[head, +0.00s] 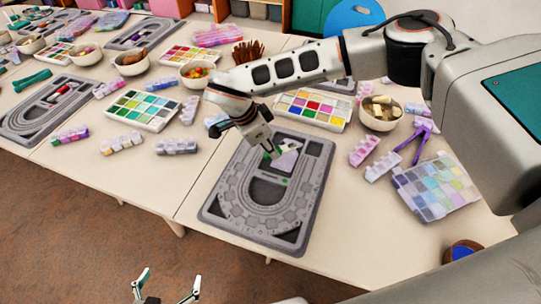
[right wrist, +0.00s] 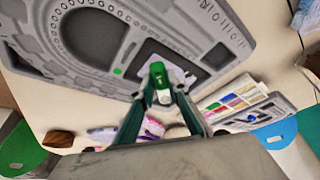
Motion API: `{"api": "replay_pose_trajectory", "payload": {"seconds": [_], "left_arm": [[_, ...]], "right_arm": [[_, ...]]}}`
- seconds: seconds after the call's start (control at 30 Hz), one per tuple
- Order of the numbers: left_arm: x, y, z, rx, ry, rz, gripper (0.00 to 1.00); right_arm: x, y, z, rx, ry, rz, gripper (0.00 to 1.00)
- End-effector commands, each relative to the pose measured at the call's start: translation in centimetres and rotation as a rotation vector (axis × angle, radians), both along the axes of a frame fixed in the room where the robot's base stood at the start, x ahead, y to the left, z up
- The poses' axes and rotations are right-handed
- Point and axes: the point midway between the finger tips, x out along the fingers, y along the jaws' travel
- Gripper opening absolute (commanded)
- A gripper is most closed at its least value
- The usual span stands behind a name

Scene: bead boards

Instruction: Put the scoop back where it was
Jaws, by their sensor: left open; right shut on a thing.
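My right gripper (head: 268,149) is low over the grey bead board (head: 222,207) at the table's front edge. It is shut on the scoop, whose green part (right wrist: 157,71) shows between the fingertips in the right wrist view. The gripper hides most of the scoop in the head view. A pale patch (head: 287,158) shows beside the fingertips over the board's upper recess; I cannot tell whether it is part of the scoop. My left gripper (head: 166,287) is open and empty at the bottom of the head view, in front of the table.
A paint-like tray of coloured squares (head: 313,109) and a bowl of pale pieces (head: 381,113) stand behind and right of the board. Purple tweezers (head: 411,145) and a clear bead box (head: 436,187) lie at right. Bare table shows left of the board.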

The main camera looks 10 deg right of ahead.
Motion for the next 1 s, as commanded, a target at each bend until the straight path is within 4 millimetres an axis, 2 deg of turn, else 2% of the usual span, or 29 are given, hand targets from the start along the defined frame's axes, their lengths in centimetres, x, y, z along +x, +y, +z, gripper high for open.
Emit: {"api": "replay_pose_trajectory", "payload": {"seconds": [0.1, 0.2, 0.53, 0.57, 0.6, 1.0], "left_arm": [[-0.1, 0.1, -0.3, 0.002, 0.001, -0.001, 0.91], [-0.1, 0.1, -0.4, 0.004, 0.003, 0.000, 0.91], [0.0, 0.1, -0.3, 0.006, 0.000, -0.001, 0.91], [0.0, 0.1, -0.3, 0.006, 0.000, -0.001, 0.91], [0.0, 0.1, -0.3, 0.006, 0.000, -0.001, 0.91], [0.1, 0.2, -0.2, 0.004, -0.001, -0.001, 0.91]], "right_arm": [[-0.1, 0.0, -2.2, 0.000, 0.005, -0.001, 0.03], [-0.1, 0.0, -3.2, 0.000, 0.003, 0.001, 0.03], [0.0, 0.0, -3.4, 0.000, 0.001, 0.001, 0.03], [0.0, 0.0, -3.4, 0.000, 0.001, 0.001, 0.18], [0.0, 0.0, -3.3, 0.000, 0.001, 0.001, 0.22], [0.0, 0.2, -2.8, 0.001, 0.000, 0.001, 0.22]]}}
